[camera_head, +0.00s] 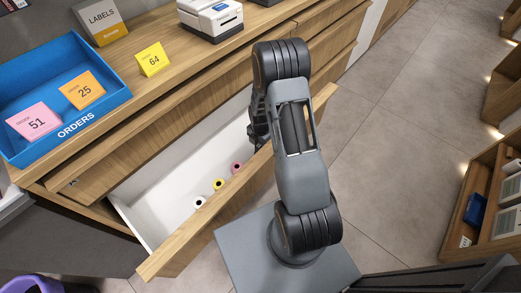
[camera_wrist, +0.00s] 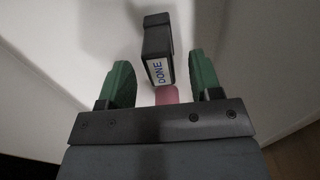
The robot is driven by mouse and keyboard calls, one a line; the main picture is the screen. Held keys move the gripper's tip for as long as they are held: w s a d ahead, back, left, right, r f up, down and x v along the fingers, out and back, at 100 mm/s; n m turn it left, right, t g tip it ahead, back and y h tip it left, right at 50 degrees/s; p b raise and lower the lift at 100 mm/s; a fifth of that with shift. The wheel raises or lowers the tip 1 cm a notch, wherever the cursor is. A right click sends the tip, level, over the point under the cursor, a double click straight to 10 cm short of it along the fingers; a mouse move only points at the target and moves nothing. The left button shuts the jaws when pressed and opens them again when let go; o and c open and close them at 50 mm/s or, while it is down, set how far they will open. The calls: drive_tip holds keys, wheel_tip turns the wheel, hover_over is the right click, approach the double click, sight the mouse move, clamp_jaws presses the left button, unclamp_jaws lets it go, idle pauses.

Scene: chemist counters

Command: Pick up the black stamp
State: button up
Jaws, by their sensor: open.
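The black stamp (camera_wrist: 158,38) shows in the wrist view, in the white-lined open drawer (camera_head: 160,180). A pale label on it reads "DONE" in blue. My gripper (camera_wrist: 160,85) has green fingers spread wide apart. The stamp's labelled end is at the gap between the fingertips, and neither finger appears to touch it. A pink thing (camera_wrist: 167,95) shows between the fingers, nearer my palm. In the head view my arm hides the stamp and most of my gripper.
Small white (camera_head: 200,202), yellow (camera_head: 219,184) and pink (camera_head: 237,167) rolls lie along the drawer's front wall. The wooden drawer front (camera_head: 205,210) is a raised edge. A blue ORDERS tray (camera_head: 100,118) and a yellow card (camera_head: 152,59) stand on the counter.

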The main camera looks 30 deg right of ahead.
drive_tip(key=shift+f+b, duration=0.4)
drive_tip(key=shift+f, duration=1.45)
drive_tip(key=c, duration=1)
wheel_tip(320, 180, up, 10)
drive_tip(key=p, duration=0.2)
drive_tip(key=shift+p, duration=0.35)
